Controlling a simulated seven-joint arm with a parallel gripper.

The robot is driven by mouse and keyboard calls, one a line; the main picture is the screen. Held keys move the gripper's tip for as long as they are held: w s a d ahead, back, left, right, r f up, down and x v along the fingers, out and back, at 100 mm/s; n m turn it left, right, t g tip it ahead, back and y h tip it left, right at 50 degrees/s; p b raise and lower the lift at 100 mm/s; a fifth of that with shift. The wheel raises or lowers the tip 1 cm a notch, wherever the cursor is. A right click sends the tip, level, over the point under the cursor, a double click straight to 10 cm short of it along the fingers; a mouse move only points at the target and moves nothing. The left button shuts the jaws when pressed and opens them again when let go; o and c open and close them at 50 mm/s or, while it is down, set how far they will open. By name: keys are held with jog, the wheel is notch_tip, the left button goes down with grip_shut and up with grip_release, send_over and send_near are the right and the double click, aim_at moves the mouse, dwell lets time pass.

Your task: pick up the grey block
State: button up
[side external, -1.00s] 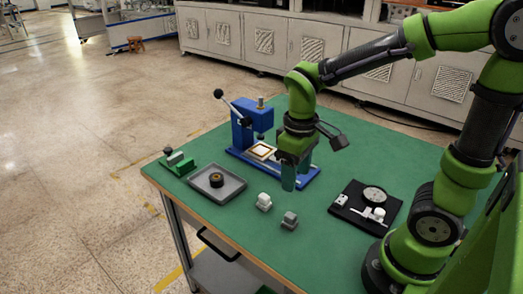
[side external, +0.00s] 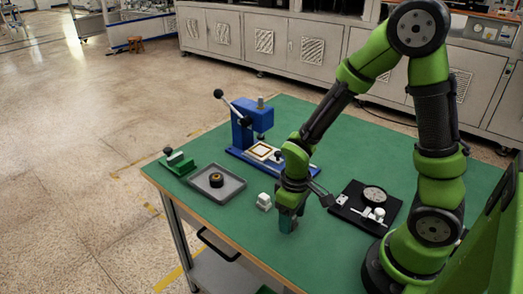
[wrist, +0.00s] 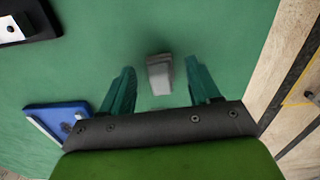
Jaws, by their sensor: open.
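The grey block (wrist: 159,74) lies on the green table top in the wrist view, between and a little beyond my two fingertips. In the side external view a small part of the grey block (side external: 293,226) shows low beside my fingers; the rest is hidden behind them. My gripper (side external: 287,218) points down, low over the table at the block. In the wrist view my gripper (wrist: 162,85) is open, with one teal finger on each side of the block and a gap to each. Nothing is held.
A whitish block (side external: 264,201) stands just left of my gripper. A grey tray (side external: 232,194) with a dark round part is further left. A blue press (side external: 240,130) stands behind, and a black board (side external: 345,213) with white parts is to the right. The table's front edge is near.

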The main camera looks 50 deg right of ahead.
jog(key=shift+f, duration=0.15)
jog(key=c, duration=1.1)
notch_tip(320, 180, up, 10)
jog(key=shift+r, duration=0.1)
